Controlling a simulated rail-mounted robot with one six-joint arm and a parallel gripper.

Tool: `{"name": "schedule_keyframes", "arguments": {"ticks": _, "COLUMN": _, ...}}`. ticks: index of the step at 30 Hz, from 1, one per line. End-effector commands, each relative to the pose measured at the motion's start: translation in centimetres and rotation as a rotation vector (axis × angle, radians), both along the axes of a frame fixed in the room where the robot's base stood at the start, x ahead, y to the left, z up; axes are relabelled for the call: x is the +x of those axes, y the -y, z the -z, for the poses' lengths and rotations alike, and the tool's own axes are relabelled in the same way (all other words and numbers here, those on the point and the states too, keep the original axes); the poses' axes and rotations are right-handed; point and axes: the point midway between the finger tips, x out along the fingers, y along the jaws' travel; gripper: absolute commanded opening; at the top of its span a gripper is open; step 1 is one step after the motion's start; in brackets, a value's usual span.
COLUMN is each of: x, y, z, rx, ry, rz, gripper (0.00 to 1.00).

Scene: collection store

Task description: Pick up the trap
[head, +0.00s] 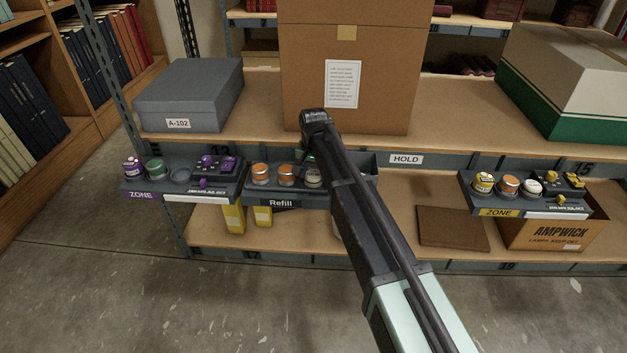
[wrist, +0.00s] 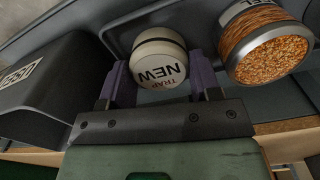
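The trap (wrist: 158,58) is a round, cream-white canister with a dark band, and its label reads "TRAP NEW" upside down in the wrist view. It also shows in the head view (head: 313,178), in the Refill tray (head: 283,202), partly behind my arm. My gripper (wrist: 163,72) has its two purple fingers on either side of the trap, close to its sides. I cannot tell if they press on it. In the head view my gripper is mostly hidden by my arm, over the tray.
Orange-filled jars (head: 286,174) stand in the same tray, one (wrist: 266,45) close to the right finger in the wrist view. A purple Zone tray (head: 183,187) is at left, a yellow Zone tray (head: 520,205) at right. A large cardboard box (head: 385,70) stands behind.

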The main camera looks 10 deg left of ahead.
Motion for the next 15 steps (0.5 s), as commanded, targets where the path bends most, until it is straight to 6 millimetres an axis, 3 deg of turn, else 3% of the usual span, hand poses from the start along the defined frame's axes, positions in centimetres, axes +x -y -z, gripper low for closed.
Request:
{"name": "schedule_keyframes", "arguments": {"ticks": 3, "x": 0.0, "y": 0.0, "z": 0.0, "rx": 0.000, "ry": 0.000, "rz": 0.000, "gripper": 0.34}}
{"name": "schedule_keyframes", "arguments": {"ticks": 10, "x": 0.0, "y": 0.0, "z": -0.1, "rx": 0.000, "ry": 0.000, "rz": 0.000, "gripper": 0.34}}
{"name": "schedule_keyframes", "arguments": {"ticks": 15, "x": 0.0, "y": 0.0, "z": -1.4, "rx": 0.000, "ry": 0.000, "rz": 0.000, "gripper": 0.34}}
